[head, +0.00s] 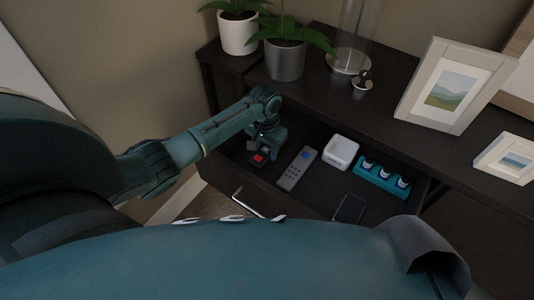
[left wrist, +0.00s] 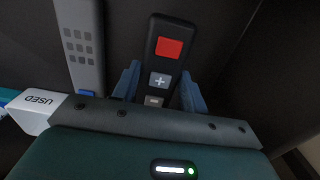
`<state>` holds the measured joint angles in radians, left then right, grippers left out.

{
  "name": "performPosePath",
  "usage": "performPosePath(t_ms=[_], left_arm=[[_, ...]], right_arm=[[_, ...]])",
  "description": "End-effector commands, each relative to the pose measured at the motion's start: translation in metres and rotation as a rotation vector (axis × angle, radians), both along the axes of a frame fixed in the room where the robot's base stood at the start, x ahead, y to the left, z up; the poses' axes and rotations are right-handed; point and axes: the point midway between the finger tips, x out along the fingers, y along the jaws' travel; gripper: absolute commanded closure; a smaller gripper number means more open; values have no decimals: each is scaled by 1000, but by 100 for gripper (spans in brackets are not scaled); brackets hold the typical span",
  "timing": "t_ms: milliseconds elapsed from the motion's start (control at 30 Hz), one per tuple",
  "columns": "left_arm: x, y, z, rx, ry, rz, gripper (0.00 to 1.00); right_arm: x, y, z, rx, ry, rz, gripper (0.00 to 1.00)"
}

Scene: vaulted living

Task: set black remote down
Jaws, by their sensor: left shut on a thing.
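The black remote (head: 260,157), with a red button, shows under my left gripper (head: 266,148) at the left end of the open drawer (head: 310,207) in the head view. In the left wrist view the black remote (left wrist: 163,62) is between the two blue fingers of my left gripper (left wrist: 159,92), which is shut on it. Its red square button and a plus key show; its near end is hidden by the gripper body. I cannot tell whether it touches the drawer floor. My right gripper is not in view.
Right of the black remote lie a grey remote (head: 296,168), a white box (head: 341,152), a teal holder (head: 370,184) with small bottles and a dark phone-like slab (head: 349,208). Plants (head: 285,58) and frames (head: 455,86) stand on the dark cabinet top (head: 400,135).

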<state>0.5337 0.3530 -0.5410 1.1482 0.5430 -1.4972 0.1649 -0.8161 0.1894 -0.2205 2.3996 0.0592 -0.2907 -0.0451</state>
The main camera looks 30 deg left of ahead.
Motion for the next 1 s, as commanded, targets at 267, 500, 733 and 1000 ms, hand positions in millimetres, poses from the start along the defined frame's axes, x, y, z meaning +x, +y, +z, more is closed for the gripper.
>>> performPosePath(t_ms=[267,500,733,1000], left_arm=[[0,0,-19,0,-1,-1,83],[0,0,-23,-1,0,-1,83],[0,0,-23,0,0,0,39],[0,0,-22,0,0,0,35]], right_arm=[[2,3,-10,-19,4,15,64],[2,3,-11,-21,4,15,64],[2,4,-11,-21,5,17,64],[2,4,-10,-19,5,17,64]])
